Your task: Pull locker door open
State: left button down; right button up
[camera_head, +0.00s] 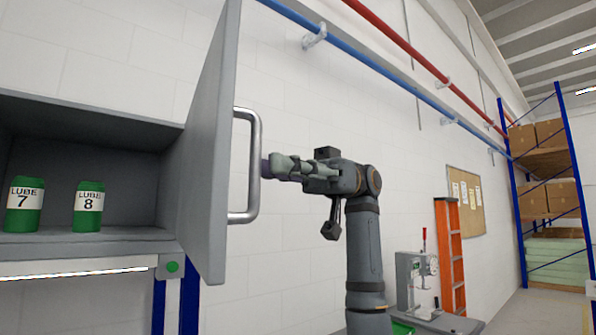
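The grey locker door (207,150) stands open, swung out toward the viewer, so I see it nearly edge-on. Its metal bar handle (256,165) is on the door's right side. The open locker (90,112) at left holds two green cans, LUBE 7 (24,206) and LUBE 8 (88,207). My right gripper (275,166) is level with the handle, its fingers pointing left and their tips just right of the bar. I cannot tell whether they touch it. The finger gap is not clear from this side. My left gripper is out of view.
Blue and red pipes (385,72) run along the white wall above my arm. An orange ladder (449,255), a grey bench machine (415,280) and a cork board (466,201) are at right. A blue shelf rack with boxes (548,195) stands far right, beside open floor.

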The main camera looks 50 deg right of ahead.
jog(key=d, duration=0.7)
jog(key=shift+w+d, duration=0.15)
jog(key=shift+d, duration=0.1)
